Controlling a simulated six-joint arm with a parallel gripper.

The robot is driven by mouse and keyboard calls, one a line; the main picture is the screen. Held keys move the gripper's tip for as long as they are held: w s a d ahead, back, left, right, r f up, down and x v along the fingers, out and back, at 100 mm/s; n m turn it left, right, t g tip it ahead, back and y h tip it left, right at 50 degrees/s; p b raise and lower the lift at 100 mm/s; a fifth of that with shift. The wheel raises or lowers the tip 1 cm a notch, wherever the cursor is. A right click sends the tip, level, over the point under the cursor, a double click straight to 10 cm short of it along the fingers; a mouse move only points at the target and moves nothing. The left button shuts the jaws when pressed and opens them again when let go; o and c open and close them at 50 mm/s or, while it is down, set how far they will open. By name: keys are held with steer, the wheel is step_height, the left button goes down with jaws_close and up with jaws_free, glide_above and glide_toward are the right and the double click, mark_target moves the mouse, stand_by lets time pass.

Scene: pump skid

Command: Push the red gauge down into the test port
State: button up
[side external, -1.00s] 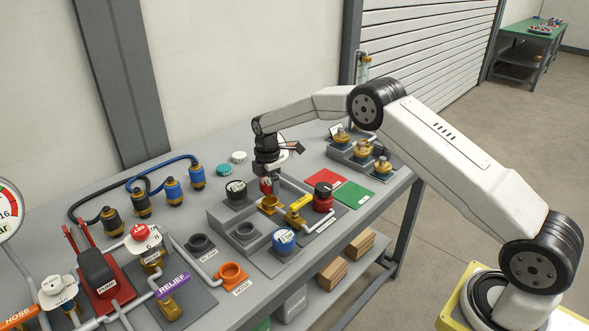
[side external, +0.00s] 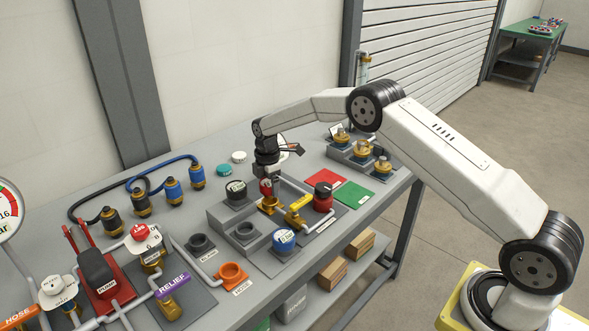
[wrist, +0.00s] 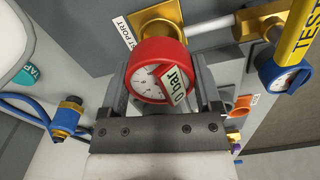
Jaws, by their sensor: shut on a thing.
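The red gauge (side external: 266,187) is gripped at the end of my arm, just above the brass test port (side external: 270,204). The gauge looks upright; I cannot tell whether its stem has entered the port. In the wrist view, the red gauge (wrist: 150,85) has a white dial and a tag reading "0 bar", and sits between my fingers. Brass of the test port (wrist: 157,14) shows behind it, beside a "PORT" label. My gripper (side external: 266,178) is shut on the gauge, pointing down. The gauge's lower end is hidden in the wrist view.
A yellow-handled valve (side external: 299,203) stands close to the right of the port. A black-topped red part (side external: 323,196), a blue gauge (side external: 284,241) and a dark round part (side external: 236,193) are around it. Red and green mats (side external: 354,195) lie clear at right.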

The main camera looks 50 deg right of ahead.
steer(key=shift+f, duration=1.75)
stand_by(0.9)
steer(key=o, duration=1.2)
steer(key=shift+r, duration=3.9)
